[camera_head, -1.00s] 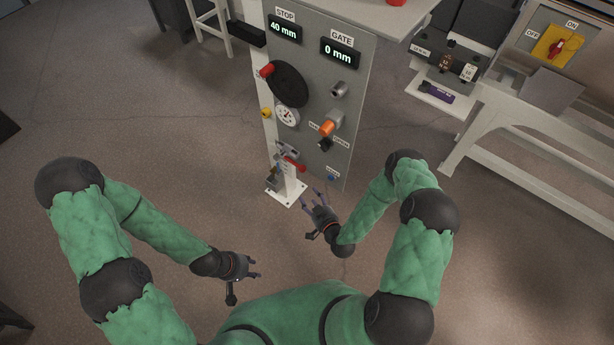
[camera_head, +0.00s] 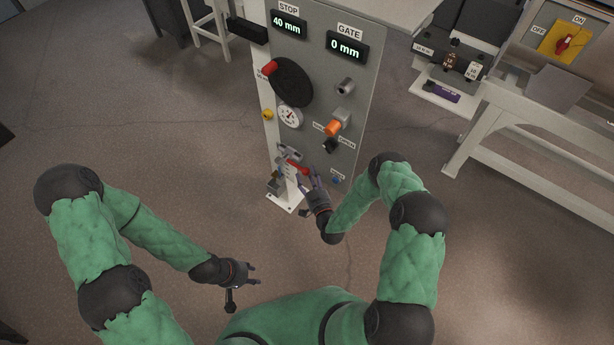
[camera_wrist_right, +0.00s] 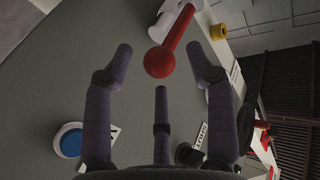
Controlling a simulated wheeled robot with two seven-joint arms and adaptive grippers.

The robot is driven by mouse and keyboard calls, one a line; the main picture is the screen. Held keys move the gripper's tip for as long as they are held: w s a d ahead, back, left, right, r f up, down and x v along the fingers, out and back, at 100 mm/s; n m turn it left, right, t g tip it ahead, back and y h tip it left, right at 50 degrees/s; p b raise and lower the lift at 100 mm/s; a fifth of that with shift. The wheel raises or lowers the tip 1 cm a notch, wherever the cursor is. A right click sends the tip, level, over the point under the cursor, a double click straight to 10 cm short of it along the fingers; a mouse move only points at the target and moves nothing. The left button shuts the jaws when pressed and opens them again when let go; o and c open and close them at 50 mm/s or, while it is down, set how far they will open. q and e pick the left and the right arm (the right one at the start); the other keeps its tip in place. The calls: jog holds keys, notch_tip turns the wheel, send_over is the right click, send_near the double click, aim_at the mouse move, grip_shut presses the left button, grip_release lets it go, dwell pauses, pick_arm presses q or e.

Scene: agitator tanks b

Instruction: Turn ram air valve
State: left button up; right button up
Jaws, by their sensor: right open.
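A valve with a red lever (camera_head: 297,168) sits low on the grey panel, above the foot of its white post. In the right wrist view the red lever (camera_wrist_right: 171,45) ends in a round ball pointing toward my fingers. My right gripper (camera_head: 313,178) is open just in front of the lever. In its wrist view the ball appears between the spread fingers (camera_wrist_right: 159,62); contact cannot be told. My left gripper (camera_head: 253,275) hangs away from the panel, low and to the left, and its finger opening is too small to judge.
The displays read 40 mm and 0 mm.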

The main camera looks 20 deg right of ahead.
jog(key=shift+w, duration=0.7)
grip_shut()
